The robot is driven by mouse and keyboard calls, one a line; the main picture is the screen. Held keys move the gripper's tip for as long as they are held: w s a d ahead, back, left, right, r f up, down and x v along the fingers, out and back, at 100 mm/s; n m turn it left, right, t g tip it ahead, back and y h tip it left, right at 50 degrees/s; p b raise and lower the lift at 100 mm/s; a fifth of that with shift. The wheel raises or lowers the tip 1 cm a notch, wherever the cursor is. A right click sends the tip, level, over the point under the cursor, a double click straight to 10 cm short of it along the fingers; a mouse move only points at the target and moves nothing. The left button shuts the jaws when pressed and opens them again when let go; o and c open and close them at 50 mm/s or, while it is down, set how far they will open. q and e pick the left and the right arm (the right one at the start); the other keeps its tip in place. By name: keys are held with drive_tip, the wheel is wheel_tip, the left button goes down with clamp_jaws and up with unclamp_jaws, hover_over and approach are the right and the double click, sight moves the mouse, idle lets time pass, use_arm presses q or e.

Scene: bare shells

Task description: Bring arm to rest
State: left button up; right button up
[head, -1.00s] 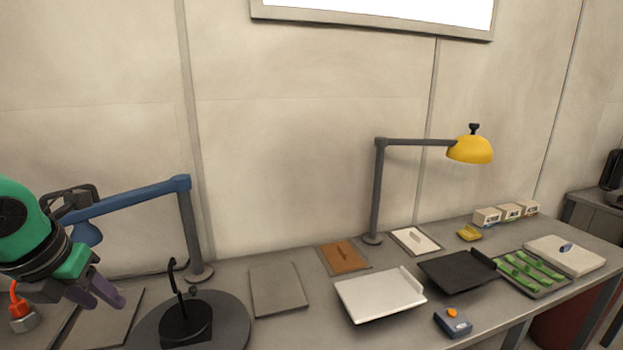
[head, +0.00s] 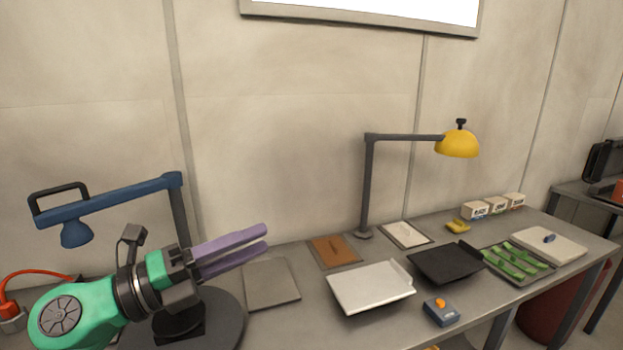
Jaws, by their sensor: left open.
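My left arm comes in from the lower left of the head view, green with a black wrist. My left gripper (head: 266,241) has two purple fingers with a gap between them, so it is open, and nothing shows between them. The fingers point right and slightly up, in front of the wall and over the left part of the table (head: 262,335). The gripper hides part of the black stand on the round dark base (head: 226,318) and the lower post of the blue lamp (head: 110,200). My right gripper is out of view.
A grey plate (head: 271,284), a white tray (head: 370,289), a black tray (head: 445,262) and a grey box with an orange button (head: 440,312) lie to the right. A yellow lamp (head: 457,146) stands behind. Green strips lie in a tray (head: 519,277) further right.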

use_arm(q)
drive_tip(key=w+a+n+t+y, duration=0.5)
drive_tip(key=a+n+t+y, duration=0.5)
drive_tip(key=n, duration=0.7)
drive_tip(key=s+a+f+n+g+y, duration=0.1)
drive_tip(key=a+f+n+g+y, duration=0.35)
drive_tip(key=f, duration=0.65)
drive_tip(key=a+f+n+g+y, duration=0.1)
drive_tip(key=a+f+n+y, duration=0.35)
drive_tip(key=f+n, duration=0.45)
drive_tip(key=s+d+f+n+g+h, duration=0.1)
drive_tip(key=s+d+f+g+h, duration=0.15)
drive_tip(key=s+f+g, duration=0.55)
drive_tip(key=s+d+f+n+g+h, duration=0.1)
drive_tip(key=s+d+f+g, duration=0.2)
drive_tip(key=s+f, duration=0.85)
wheel_tip(320, 180, down, 26)
drive_tip(key=s+g+b, duration=0.1)
drive_tip(key=s+g, duration=0.1)
drive_tip(key=s+a+f, duration=0.3)
drive_tip(key=s+f, duration=1)
drive_tip(key=s, duration=0.2)
drive_tip(key=shift+s+a+f+g+y+b, duration=0.15)
drive_tip(key=shift+s+f+g+y+b, duration=0.1)
drive_tip(key=shift+g+y+b, duration=0.15)
